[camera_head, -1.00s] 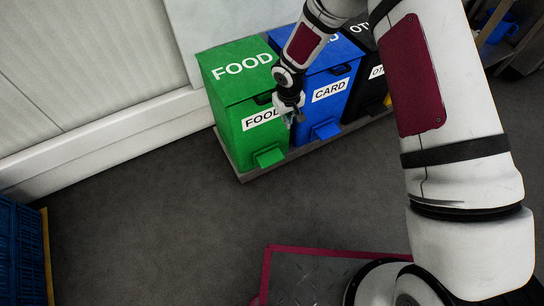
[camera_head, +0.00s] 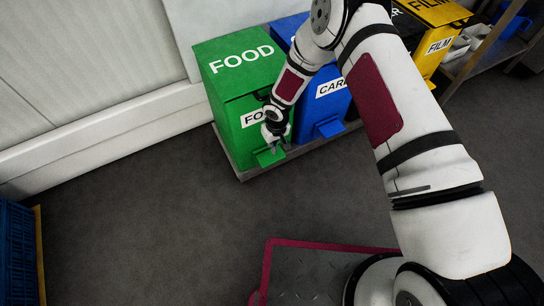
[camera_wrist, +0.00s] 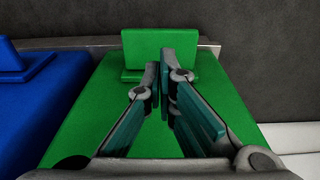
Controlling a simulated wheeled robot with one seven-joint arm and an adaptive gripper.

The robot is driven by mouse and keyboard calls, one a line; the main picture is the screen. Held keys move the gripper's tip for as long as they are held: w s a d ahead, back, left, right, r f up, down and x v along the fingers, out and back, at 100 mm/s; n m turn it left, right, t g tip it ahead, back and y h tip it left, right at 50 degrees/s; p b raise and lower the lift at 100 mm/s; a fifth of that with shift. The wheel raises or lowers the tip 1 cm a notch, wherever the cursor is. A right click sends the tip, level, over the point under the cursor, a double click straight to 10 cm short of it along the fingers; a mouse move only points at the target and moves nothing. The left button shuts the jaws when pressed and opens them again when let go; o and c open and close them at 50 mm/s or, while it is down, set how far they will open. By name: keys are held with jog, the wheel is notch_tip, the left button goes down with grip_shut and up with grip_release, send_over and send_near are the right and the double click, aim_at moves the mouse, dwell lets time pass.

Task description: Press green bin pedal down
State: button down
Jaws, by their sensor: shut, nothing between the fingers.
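The green bin (camera_head: 232,92) with FOOD labels stands against the wall, its lid down. Its green pedal (camera_head: 268,157) sticks out low at the front; in the wrist view the pedal (camera_wrist: 160,50) is at the top middle. My gripper (camera_head: 277,148) is in front of the bin's lower face, close above the pedal. In the wrist view my gripper (camera_wrist: 160,65) has its fingertips close together and empty, overlapping the pedal's near edge. I cannot tell whether they touch it. The arm hides part of the bin's front label.
A blue CARD bin (camera_head: 334,104) stands close to the right of the green bin, with its own blue pedal. A yellow FILM bin (camera_head: 431,50) is further right. A blue crate (camera_head: 18,250) is at the left edge. Open grey floor (camera_head: 150,220) lies in front.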

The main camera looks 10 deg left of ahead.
aim_at(273, 159)
jog(key=shift+w+a+f+b, duration=0.15)
jog(key=shift+f+b, duration=0.85)
jog(key=shift+f, duration=0.75)
jog(key=shift+w+a+f+b, duration=0.1)
jog(key=shift+f+b, duration=0.85)
jog(key=shift+f, duration=0.75)
jog(key=shift+d, duration=0.1)
notch_tip(273, 159, down, 6)
jog(key=b, duration=0.5)
jog(key=shift+f+b, duration=0.1)
jog(key=shift+b, duration=0.25)
jog(key=shift+r+p, duration=0.3)
jog(key=s+d, duration=0.1)
jog(key=s+r, duration=0.1)
jog(key=shift+s+d, duration=0.3)
jog(key=shift+d, duration=0.05)
jog(key=shift+r, duration=0.1)
notch_tip(273, 159, up, 12)
jog(key=shift+s+d, duration=0.3)
jog(key=shift+s, duration=0.15)
